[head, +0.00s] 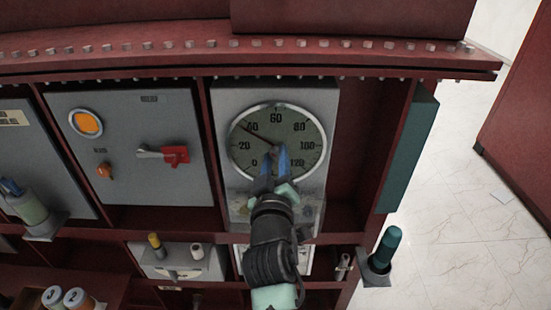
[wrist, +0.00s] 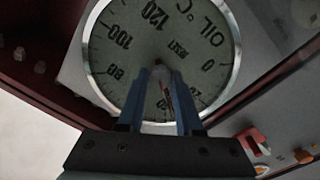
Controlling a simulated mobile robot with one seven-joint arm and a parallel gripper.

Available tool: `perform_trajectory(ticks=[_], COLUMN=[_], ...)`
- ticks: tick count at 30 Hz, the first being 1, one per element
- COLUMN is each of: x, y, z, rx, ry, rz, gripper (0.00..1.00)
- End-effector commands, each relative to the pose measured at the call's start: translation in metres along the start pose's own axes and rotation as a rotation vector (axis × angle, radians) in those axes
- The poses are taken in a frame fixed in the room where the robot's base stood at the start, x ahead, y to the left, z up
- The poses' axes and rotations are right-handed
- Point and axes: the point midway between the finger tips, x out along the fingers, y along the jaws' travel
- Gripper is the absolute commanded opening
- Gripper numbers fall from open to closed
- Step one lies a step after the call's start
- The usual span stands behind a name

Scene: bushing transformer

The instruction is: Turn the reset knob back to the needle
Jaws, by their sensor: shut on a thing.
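The round oil temperature gauge (head: 309,129) has a pale dial, a bright rim and numbers from 0 to 120. Its dark needle (head: 254,132) points up and left, near 40. My gripper (head: 274,158) reaches up from below to the centre of the dial. Its blue fingers are shut on the small reset knob (wrist: 161,72) at the centre, which they mostly hide. The gauge appears turned over in the wrist view (wrist: 122,67). There, a dark needle and a thin reddish pointer (wrist: 166,93) show between the fingers, close together.
A grey panel (head: 125,180) left of the gauge carries a red switch handle (head: 176,155), an orange lamp (head: 86,123) and an orange knob (head: 104,171). Red cabinet dividers flank the gauge. A green cylinder (head: 386,245) stands in a holder at the lower right. Pale floor lies open farther right.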

Motion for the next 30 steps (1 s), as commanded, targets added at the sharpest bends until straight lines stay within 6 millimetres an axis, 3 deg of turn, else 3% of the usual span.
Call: perform_trajectory(ticks=[19,20,24,30], x=[0.0000,0.0000,0.0000,0.0000], y=[0.0005,0.0005,0.0003,0.0001], z=[-0.0014,-0.0014,-0.0011,-0.0006], rx=[-0.059,-0.059,-0.059,-0.058], ry=[0.006,0.006,0.005,0.004], rz=[0.001,0.001,0.001,0.001], gripper=[0.00,0.40,0.65,0.65])
